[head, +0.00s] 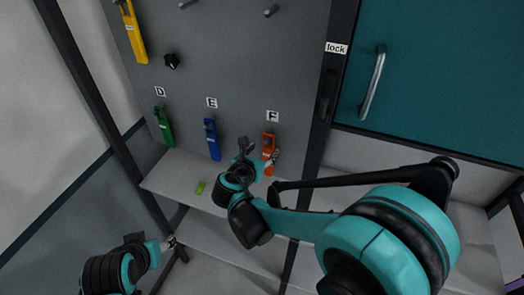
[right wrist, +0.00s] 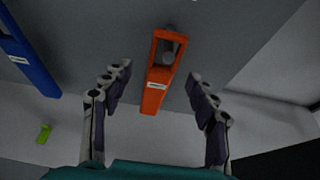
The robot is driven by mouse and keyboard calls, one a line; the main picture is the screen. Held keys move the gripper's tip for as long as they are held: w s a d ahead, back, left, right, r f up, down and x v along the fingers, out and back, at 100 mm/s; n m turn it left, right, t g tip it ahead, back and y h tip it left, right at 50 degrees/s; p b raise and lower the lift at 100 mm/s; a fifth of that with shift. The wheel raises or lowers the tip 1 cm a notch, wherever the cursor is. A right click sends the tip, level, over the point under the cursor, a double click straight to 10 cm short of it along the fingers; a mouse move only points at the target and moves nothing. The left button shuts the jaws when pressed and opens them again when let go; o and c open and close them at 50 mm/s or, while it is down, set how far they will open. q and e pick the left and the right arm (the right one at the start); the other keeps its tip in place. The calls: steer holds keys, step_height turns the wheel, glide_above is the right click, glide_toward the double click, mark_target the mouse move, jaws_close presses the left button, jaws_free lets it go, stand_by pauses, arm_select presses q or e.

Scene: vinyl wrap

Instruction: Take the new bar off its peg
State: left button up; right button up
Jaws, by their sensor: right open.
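An orange bar (head: 268,143) hangs on the peg under label F on the grey board. The right wrist view shows the orange bar (right wrist: 155,88) with a slot at its top, a peg in the slot and a small white label. My right gripper (head: 259,157) is open, its two fingers on either side of the bar's lower part with gaps, apart from it. A blue bar (head: 212,138) hangs under E, and a green bar (head: 164,125) under D. The pictures do not tell which bar is new. My left gripper (head: 168,244) is low at the left, its jaws unclear.
A yellow bar (head: 133,32) hangs higher at the left, near a black knob (head: 171,61). Two bare pegs (head: 271,11) are at the top. A small green piece (head: 200,187) lies on the pale shelf below. A teal door with a metal handle (head: 374,82) is at the right.

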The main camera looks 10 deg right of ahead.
mark_target(268, 146)
steer(key=x, duration=0.4)
steer(key=shift+d, duration=0.2)
steer(key=shift+w+d+f, duration=0.25)
steer(key=shift+w, duration=0.2)
jaws_close()
steer(key=shift+r, duration=0.15)
